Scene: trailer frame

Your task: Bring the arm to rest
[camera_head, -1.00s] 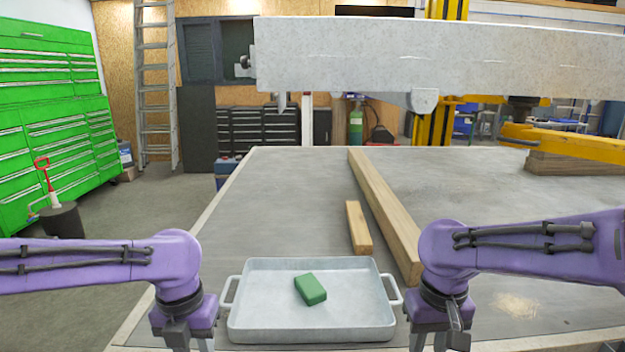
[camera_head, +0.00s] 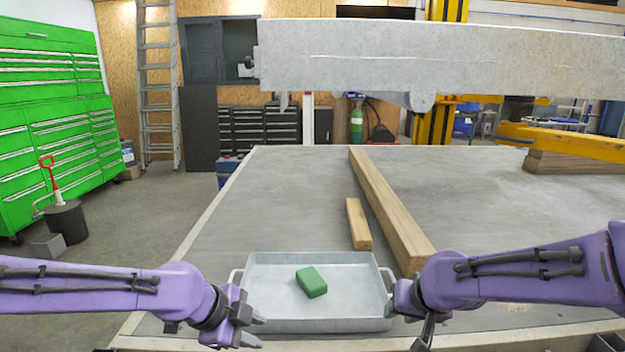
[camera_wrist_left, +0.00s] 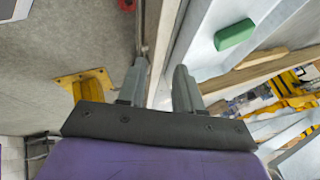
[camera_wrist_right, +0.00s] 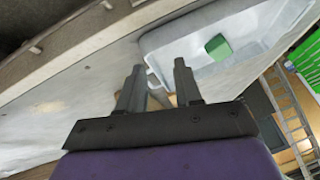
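My left gripper (camera_head: 248,338) is at the near left corner of the metal tray. Its two fingers are apart with nothing between them in the left wrist view (camera_wrist_left: 160,68). My right gripper (camera_head: 424,334) is at the tray's near right side, and its fingers are partly hidden in the head view. In the right wrist view (camera_wrist_right: 158,66) its fingers are also apart and empty. Both purple arms reach in low from the sides.
The grey tray (camera_head: 330,325) lies on the table's near part with a green block (camera_head: 311,282) inside. A short wooden bar (camera_head: 357,222) and a long beam (camera_head: 385,205) lie behind it. A large grey beam (camera_head: 430,60) spans above. The table's left part is clear.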

